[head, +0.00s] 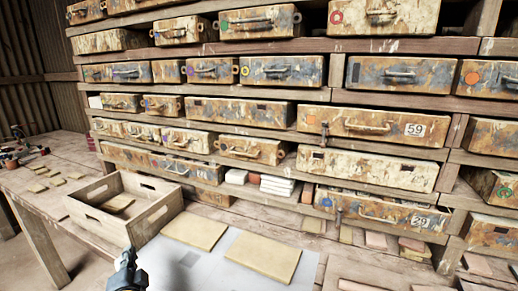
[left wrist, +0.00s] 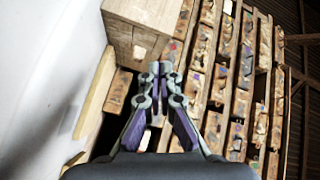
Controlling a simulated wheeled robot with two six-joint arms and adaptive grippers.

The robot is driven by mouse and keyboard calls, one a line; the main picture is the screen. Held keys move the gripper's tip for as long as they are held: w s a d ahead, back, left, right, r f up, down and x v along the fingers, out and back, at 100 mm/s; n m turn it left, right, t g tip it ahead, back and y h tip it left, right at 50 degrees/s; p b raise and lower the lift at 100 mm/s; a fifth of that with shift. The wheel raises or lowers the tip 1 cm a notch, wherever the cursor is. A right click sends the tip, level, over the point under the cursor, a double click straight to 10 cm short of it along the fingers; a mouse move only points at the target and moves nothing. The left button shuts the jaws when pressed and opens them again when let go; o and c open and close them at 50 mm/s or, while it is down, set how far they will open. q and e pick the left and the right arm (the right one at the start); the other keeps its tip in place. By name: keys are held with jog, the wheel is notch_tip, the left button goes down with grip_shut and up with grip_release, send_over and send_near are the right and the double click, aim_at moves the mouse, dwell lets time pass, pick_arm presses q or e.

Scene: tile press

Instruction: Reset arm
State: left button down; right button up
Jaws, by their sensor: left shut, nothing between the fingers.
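My left gripper (head: 128,257) shows at the bottom edge of the head view, in front of the open wooden crate and over the left end of the pale grey sheet. In the left wrist view my left gripper (left wrist: 160,70) has its fingertips together with nothing between them. A wooden block-like corner, probably the crate (left wrist: 140,28), is just beyond the fingertips there. My right gripper is in neither view.
The wooden crate (head: 160,216) stands on the bench with a tan piece inside. Two tan tiles (head: 195,228) (head: 262,256) lie on the grey sheet (head: 218,248). Shelves of worn drawers (head: 240,112) rise behind. Small tiles (head: 45,180) lie scattered at left.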

pick_arm(q)
jog(key=s+d+f+n+g+h, duration=0.4)
jog(key=s+d+f+g, duration=0.2)
jog(key=s+f, duration=0.45)
jog(key=s+d+f+n+g+h, duration=0.3)
jog(key=s+d+f+g, duration=0.25)
jog(key=s+f, duration=0.55)
jog(key=s+a+f+g+p, duration=0.1)
jog(key=a+f, duration=0.1)
jog(key=f, duration=0.8)
jog(key=s+a+f+g+p, duration=0.1)
jog(key=s+f, duration=0.1)
jog(key=f, duration=0.8)
jog(key=s+a+f+p, duration=0.1)
jog(key=s+f, duration=1.5)
jog(key=s, duration=0.3)
jog(key=shift+a+f+n+g+p, duration=0.2)
jog(key=shift+f+n+g+p, duration=0.1)
jog(key=shift+n+g, duration=0.15)
